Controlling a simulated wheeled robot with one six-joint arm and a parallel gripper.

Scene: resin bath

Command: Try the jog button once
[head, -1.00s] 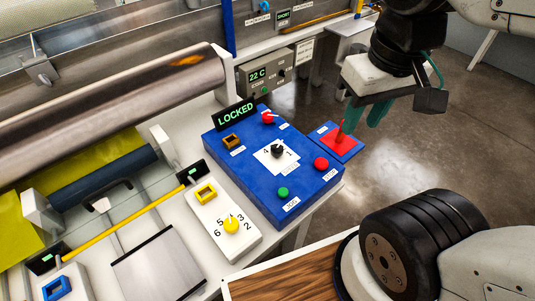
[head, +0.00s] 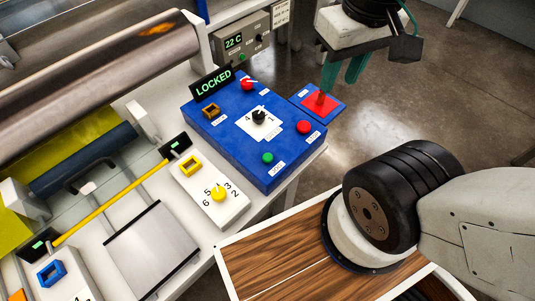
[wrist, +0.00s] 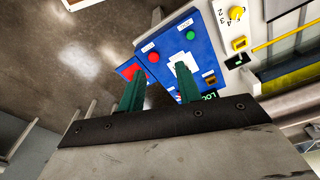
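The blue control panel (head: 250,165) stands on the bench, with a green button (head: 267,158) near its front corner; its small label is hard to read, so I cannot confirm it as the jog button. A red button (head: 304,127) sits to its right and a black dial (head: 259,117) above it. A sign (head: 213,83) at the panel's back reads LOCKED. My gripper (head: 343,75) shows its green fingers apart and empty, beyond the panel's right side in the head view. In the wrist view my gripper (wrist: 158,70) has the panel (wrist: 200,35) past its fingertips.
A white box with a yellow knob (head: 218,193) lies left of the panel. A metal roller (head: 110,80) is behind. A wood-topped surface (head: 280,262) is in front.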

